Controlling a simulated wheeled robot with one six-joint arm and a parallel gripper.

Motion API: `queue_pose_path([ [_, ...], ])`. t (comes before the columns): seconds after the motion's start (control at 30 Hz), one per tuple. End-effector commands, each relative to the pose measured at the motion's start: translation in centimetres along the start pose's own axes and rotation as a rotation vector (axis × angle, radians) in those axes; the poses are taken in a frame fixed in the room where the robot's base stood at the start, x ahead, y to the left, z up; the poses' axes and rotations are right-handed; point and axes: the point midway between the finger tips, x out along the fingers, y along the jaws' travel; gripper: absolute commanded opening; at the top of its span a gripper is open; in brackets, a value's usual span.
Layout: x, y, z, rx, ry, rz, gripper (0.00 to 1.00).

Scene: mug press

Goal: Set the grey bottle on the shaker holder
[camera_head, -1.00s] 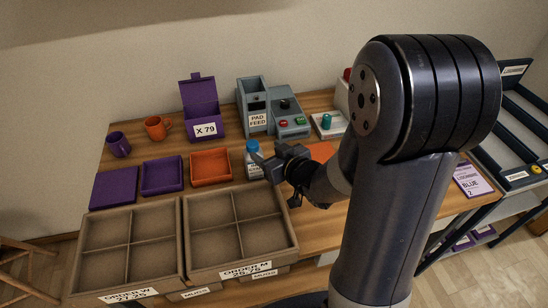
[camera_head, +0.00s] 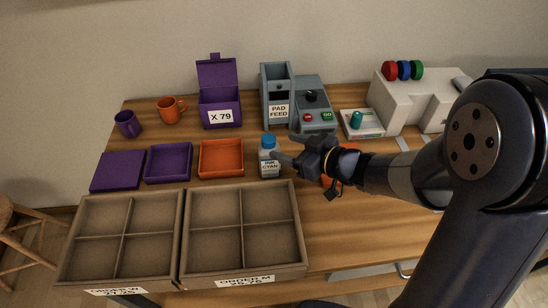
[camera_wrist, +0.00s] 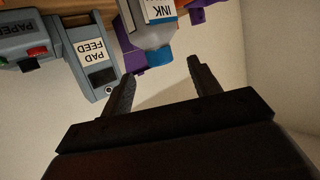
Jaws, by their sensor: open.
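The grey bottle (camera_head: 268,165) has a blue cap and a white label reading INK CYAN. It stands upright on the table just right of the orange tray. The bottle also shows upside down at the top of the wrist view (camera_wrist: 150,34). My gripper (camera_head: 285,161) is just right of the bottle and points at it. Its two fingers (camera_wrist: 160,80) are apart with nothing between them, and the bottle lies beyond the tips.
Divided brown boxes (camera_head: 244,278) line the front edge. An orange tray (camera_head: 240,158) and purple tray (camera_head: 168,177) are left of the bottle. The grey pad feeder (camera_head: 275,85), a button box (camera_head: 313,127) and a white machine (camera_head: 392,100) stand behind.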

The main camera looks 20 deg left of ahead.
Motion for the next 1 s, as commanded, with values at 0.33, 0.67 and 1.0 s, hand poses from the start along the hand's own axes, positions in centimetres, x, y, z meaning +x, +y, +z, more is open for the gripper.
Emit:
queue_pose_path([
  [0.33, 3.5, 0.0, -0.3, -0.001, -0.001, -0.001, 0.59],
  [0.67, 6.8, 0.1, -0.5, 0.0, 0.0, 0.003, 0.59],
  [1.0, 6.7, 0.1, -0.5, 0.0, 0.0, 0.003, 0.46],
])
